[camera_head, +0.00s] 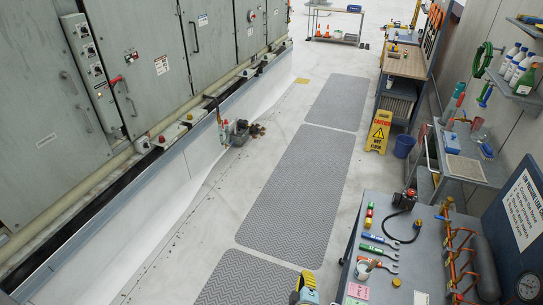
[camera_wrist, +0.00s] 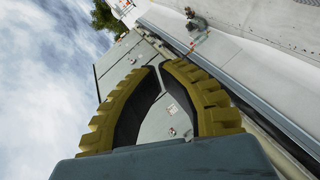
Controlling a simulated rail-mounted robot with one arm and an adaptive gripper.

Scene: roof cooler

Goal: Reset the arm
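My gripper (camera_wrist: 158,67) fills the lower middle of the wrist view. Its two ribbed yellow fingers with black inner faces curve together, and their tips meet or nearly meet. Nothing is held between them; the grey cabinet doors show through the gap. In the head view, a yellow and grey part of my arm end (camera_head: 304,290) shows at the bottom edge, above the grey floor mat. Most of my arm is out of view there.
Grey cabinets (camera_head: 140,60) line the left behind a low white ledge. A work table (camera_head: 400,260) with wrenches and hoses stands at lower right. A yellow caution sign (camera_head: 379,131) and blue bucket (camera_head: 404,146) stand by a bench. The matted aisle (camera_head: 300,190) is clear.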

